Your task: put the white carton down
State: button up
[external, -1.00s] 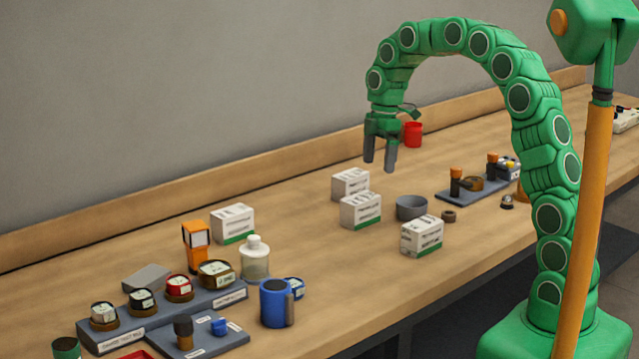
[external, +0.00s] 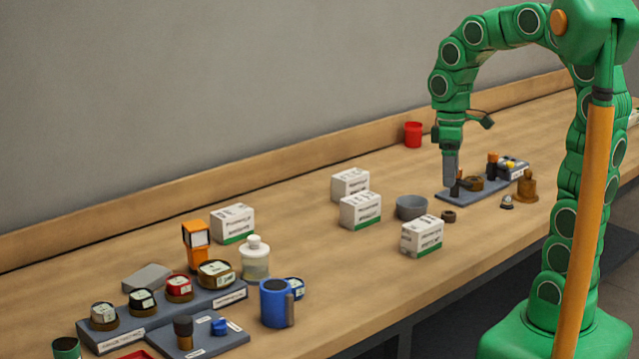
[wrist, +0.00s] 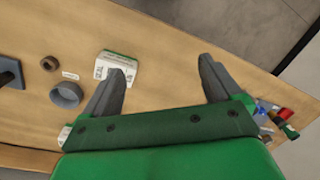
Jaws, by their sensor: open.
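Several white cartons with green lower edges stand on the bench: one at the front (external: 422,237), one in the middle (external: 360,211), one just behind it (external: 350,185) and one farther left (external: 232,223). My gripper (external: 452,186) points down over the left end of a dark tray, to the right of the cartons. In the wrist view its jaws (wrist: 163,68) are wide apart with nothing between them. One carton (wrist: 116,66) shows there beside the left finger, partly covered by it. In the external view, the fingers overlap, so their gap is hidden.
The dark tray (external: 478,192) holds small upright parts under my gripper. A grey bowl (external: 411,207) and brown ring (external: 448,216) lie between it and the cartons. A red cup (external: 413,134) stands behind. Bench space left of the front carton is clear.

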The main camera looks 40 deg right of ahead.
jog(key=s+f+m, duration=0.1)
jog(key=s+m, duration=0.2)
jog(key=s, duration=0.6)
jog(key=s+d+f+m, duration=0.1)
jog(key=s+f+m, duration=0.1)
jog(key=s, duration=0.7)
jog(key=shift+m+g+h, duration=0.3)
jog(key=shift+m+h, duration=0.1)
jog(key=shift+m, duration=0.4)
